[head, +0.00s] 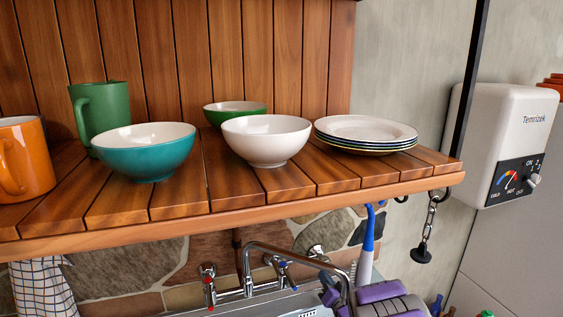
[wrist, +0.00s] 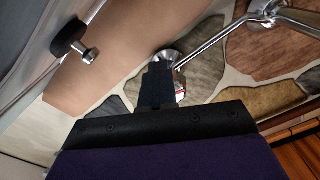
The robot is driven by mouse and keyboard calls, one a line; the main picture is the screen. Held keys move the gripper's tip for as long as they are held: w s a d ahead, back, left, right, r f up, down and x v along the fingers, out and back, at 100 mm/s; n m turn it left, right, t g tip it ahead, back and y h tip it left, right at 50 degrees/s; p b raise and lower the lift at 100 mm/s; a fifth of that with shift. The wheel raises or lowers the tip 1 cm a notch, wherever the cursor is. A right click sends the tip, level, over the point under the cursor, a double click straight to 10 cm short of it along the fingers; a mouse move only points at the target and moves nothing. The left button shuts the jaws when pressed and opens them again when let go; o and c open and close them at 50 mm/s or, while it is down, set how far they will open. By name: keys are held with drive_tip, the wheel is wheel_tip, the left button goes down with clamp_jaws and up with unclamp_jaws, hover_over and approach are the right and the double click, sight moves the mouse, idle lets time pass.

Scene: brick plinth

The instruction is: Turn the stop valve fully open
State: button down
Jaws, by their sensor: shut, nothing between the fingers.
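A round chrome fitting (head: 316,250) sits on the stone wall under the shelf, right of the taps. It also shows in the wrist view (wrist: 167,56), with a thin metal pipe running from it to the upper right. I cannot tell for sure whether it is the stop valve; no clear valve handle shows. A small red and white patch (wrist: 180,91) shows beside my gripper (wrist: 159,70). My gripper is shut and empty. Its tips point at the wall and overlap the fitting, hiding part of it; touching or apart cannot be told.
A mixer tap (head: 247,286) with red and blue handles stands left of the fitting. A wooden shelf (head: 300,206) with bowls, mugs and plates (head: 366,130) overhangs it. A black plug (head: 421,255) hangs on a chain at right. A white heater (head: 505,135) is on the right wall.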

drive_tip(key=shift+a+r+p, duration=0.5)
drive_tip(key=shift+r+p, duration=0.15)
drive_tip(key=shift+p, duration=0.15)
drive_tip(key=shift+s+a+r+p, duration=0.15)
drive_tip(key=shift+a+r+p, duration=0.15)
drive_tip(key=shift+p, duration=0.55)
drive_tip(key=shift+f, duration=0.1)
drive_tip(key=p+v, duration=0.1)
drive_tip(key=v, duration=0.5)
drive_tip(key=shift+s+a+f, duration=0.25)
drive_tip(key=shift+a+f, duration=0.05)
drive_tip(key=shift+a, duration=0.1)
drive_tip(key=shift+d, duration=0.1)
idle(0.3)
